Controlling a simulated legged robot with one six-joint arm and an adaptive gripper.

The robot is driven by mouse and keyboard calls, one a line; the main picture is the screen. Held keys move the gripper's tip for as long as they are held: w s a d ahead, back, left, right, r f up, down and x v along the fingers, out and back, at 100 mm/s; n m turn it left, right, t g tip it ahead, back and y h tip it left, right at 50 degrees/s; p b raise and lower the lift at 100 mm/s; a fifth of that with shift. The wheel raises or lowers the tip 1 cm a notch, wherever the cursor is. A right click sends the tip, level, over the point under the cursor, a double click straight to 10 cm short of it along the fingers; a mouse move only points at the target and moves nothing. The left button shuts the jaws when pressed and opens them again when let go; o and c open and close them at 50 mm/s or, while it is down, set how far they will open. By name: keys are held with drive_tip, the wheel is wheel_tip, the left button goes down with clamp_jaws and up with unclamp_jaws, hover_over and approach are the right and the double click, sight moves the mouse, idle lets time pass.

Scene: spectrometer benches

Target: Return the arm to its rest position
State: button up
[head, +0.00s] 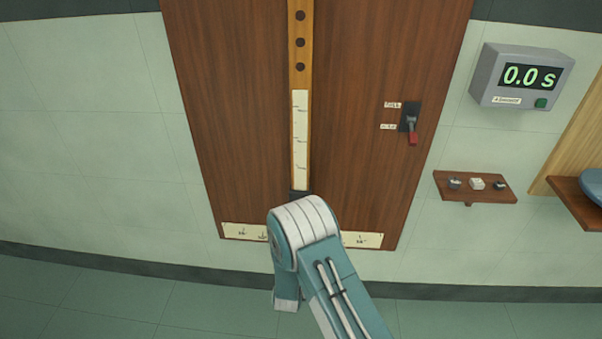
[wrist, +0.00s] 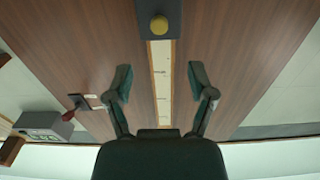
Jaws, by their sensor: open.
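My arm reaches up from the bottom of the head view and bends in front of the lower part of a brown wooden panel (head: 235,100). My gripper is hidden behind the arm there. In the wrist view my gripper (wrist: 158,83) is open, its two dark green fingers spread apart with nothing between them. The wooden panel also fills much of the wrist view (wrist: 90,50), with a pale scale strip (wrist: 160,75) showing between the fingers.
A dark block with a yellow knob (wrist: 158,26) sits on the strip. A red-handled switch (head: 412,130) is on the panel. Right of it are a timer box (head: 500,75) reading 0.0 s and a small shelf (head: 475,195) with several small pieces. The floor (head: 150,300) at left is clear.

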drive_tip(key=w+d+r+g+y, duration=0.1)
drive_tip(key=w+r+g, duration=0.1)
drive_tip(key=r, duration=0.5)
drive_tip(key=w+d+r+g, duration=0.1)
drive_tip(key=d+r, duration=0.1)
drive_tip(key=r, duration=0.4)
drive_tip(key=s+d+r+g+y, duration=0.1)
drive_tip(key=s+d+r+g, duration=0.15)
drive_tip(key=r, duration=0.35)
drive_tip(key=s+d+r+g+y, duration=0.1)
drive_tip(key=s+d+r, duration=0.15)
drive_tip(key=r, duration=0.25)
drive_tip(key=s+d+r+g, duration=0.2)
drive_tip(key=s+d+r, duration=0.1)
drive_tip(key=s, duration=0.7)
drive_tip(key=s+d+r+g+h, duration=0.1)
drive_tip(key=s+d, duration=0.4)
drive_tip(key=s, duration=0.6)
drive_tip(key=s+d+r+g+h, duration=0.1)
drive_tip(key=s+d+r+g, duration=0.2)
drive_tip(key=s, duration=0.7)
drive_tip(key=shift+s+d+r, duration=0.15)
drive_tip(key=shift+d+r, duration=0.65)
drive_tip(key=shift+r, duration=0.1)
